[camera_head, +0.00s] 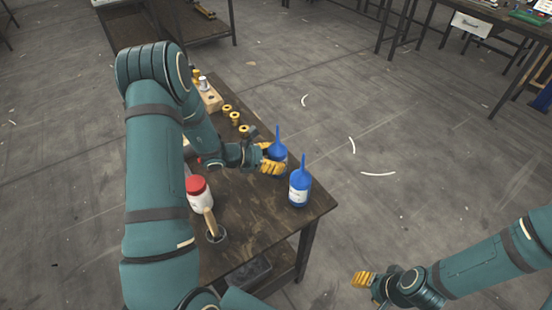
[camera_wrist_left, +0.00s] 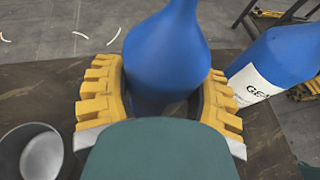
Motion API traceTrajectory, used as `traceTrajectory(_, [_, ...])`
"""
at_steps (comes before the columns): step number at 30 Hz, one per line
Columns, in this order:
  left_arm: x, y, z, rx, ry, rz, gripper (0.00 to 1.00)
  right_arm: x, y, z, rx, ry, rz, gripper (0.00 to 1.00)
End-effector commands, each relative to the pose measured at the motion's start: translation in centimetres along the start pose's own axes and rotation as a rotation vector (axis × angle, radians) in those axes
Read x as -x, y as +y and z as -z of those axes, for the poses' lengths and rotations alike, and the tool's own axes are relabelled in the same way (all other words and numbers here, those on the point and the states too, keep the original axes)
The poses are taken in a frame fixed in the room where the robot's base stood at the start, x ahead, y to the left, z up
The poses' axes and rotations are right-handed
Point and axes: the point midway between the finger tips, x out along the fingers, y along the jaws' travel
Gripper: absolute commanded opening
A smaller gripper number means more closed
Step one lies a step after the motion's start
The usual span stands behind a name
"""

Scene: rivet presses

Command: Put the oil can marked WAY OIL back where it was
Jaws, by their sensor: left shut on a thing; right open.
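My left gripper (camera_head: 272,160) is shut around a blue oil can with a tapered spout (camera_head: 278,149). In the left wrist view the yellow fingers (camera_wrist_left: 158,100) press on both sides of this can (camera_wrist_left: 165,55). Its label is hidden, and I cannot tell whether its base touches the table. A second blue can (camera_head: 299,190) stands upright on the table nearer the front right edge. In the left wrist view its white label (camera_wrist_left: 252,86) begins "GEA". My right gripper (camera_head: 364,280) is open and empty, over the floor right of the table.
The brown table (camera_head: 255,225) holds a red-lidded white jar (camera_head: 199,190), a brush in a pot (camera_head: 213,232), several brass parts (camera_head: 235,118) and a wooden block (camera_head: 211,99). A metal cup (camera_wrist_left: 40,155) is left of the held can in the wrist view.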

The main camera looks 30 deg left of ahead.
Motion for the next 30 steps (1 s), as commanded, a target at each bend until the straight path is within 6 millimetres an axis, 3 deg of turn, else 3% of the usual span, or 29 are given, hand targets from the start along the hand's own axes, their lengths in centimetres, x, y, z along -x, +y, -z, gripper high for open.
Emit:
traceTrajectory(8, [-0.1, 0.0, 0.2, -0.001, -0.002, 0.0, 0.17, -0.4, 0.1, -0.1, 0.0, 0.0, 0.0, 0.47])
traceTrajectory(9, [-0.1, 0.0, 0.3, -0.001, -0.001, 0.0, 0.66, -0.4, 0.1, -0.1, 0.001, 0.0, 0.0, 0.47])
traceTrajectory(11, [-0.1, 0.0, 0.2, -0.001, -0.001, 0.0, 0.87, -0.3, 0.1, -0.1, 0.001, -0.001, 0.0, 0.47])
traceTrajectory(12, [-0.1, 0.0, 0.2, -0.001, -0.001, 0.0, 0.93, -0.3, 0.1, 0.0, 0.001, 0.0, 0.0, 0.47])
traceTrajectory(24, [0.1, 0.0, -0.3, -0.001, -0.001, 0.0, 0.93, 0.1, -0.1, 0.0, 0.0, 0.0, 0.0, 0.47])
traceTrajectory(30, [3.3, 0.1, -0.2, 0.0, 0.0, -0.005, 0.93, 0.4, -0.2, 0.1, -0.001, 0.003, 0.0, 0.47])
